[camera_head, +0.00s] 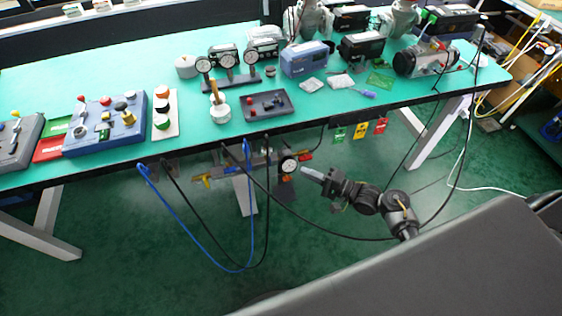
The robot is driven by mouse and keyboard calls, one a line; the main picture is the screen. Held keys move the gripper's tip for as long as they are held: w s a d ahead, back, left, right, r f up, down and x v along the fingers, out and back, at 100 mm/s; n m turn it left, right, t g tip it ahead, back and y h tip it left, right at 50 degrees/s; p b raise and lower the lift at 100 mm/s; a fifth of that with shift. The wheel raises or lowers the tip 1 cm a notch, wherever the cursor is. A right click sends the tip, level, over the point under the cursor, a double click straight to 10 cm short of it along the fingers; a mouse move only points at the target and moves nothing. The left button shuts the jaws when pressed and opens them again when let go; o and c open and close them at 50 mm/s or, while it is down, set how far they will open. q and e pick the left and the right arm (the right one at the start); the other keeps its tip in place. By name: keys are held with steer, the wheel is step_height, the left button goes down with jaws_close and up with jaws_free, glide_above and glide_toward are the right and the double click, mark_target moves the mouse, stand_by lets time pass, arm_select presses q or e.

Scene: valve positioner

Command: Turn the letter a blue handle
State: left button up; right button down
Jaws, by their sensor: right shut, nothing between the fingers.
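I cannot make out a blue handle marked with the letter A. Below the table's front edge hangs pipework with a yellow handle (203,180), a small red part (306,156) and a round white-faced gauge (289,166). Blue fittings (247,147) with a blue hose show at this pipework, but no letter can be read. My right gripper (310,173) comes in from the right. It is shut and empty, just right of and slightly below the gauge, apart from the table. My left gripper is not in view.
The green-topped table (330,113) carries a blue control box (104,124), a row of gauges (228,75) and a blue device (305,60). Green, yellow and red tags (360,130) hang at its edge. Hoses (205,240) loop below; the floor in front is mostly free.

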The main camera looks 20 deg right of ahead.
mark_target(267, 156)
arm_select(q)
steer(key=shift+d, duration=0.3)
arm_select(e)
steer(key=x, duration=1)
steer(key=shift+w, duration=0.1)
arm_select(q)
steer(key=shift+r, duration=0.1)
